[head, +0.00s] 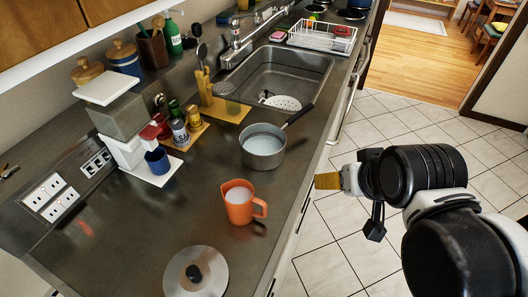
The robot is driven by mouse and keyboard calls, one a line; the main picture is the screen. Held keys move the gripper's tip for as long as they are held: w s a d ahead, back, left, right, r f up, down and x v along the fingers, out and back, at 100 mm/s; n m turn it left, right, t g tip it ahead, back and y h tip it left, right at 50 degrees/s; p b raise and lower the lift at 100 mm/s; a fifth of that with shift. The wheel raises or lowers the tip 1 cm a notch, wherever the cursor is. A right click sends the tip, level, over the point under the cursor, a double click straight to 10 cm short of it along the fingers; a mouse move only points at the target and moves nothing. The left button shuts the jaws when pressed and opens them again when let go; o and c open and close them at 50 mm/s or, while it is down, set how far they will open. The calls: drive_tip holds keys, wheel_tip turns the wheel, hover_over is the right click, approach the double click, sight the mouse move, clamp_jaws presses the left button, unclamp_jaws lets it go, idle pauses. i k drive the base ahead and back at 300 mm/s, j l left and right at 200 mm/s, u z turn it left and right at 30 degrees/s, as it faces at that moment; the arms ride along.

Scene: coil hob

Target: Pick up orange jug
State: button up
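The orange jug (239,204) stands upright on the dark counter near its front edge, with its handle toward the right. Its inside looks white or pale. My gripper (326,181) is to the right of the jug, beyond the counter's front edge and apart from it.
A saucepan (263,147) of pale liquid stands just behind the jug, its handle reaching toward the edge. A round lid (196,273) lies in front. A coffee machine (124,130) with a blue mug (158,161) is at left. The counter left of the jug is clear.

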sight(239, 200)
drive_tip(key=k+l+u, duration=0.1)
drive_tip(key=u, duration=0.35)
drive_tip(key=k+u, duration=0.15)
drive_tip(key=u, duration=0.3)
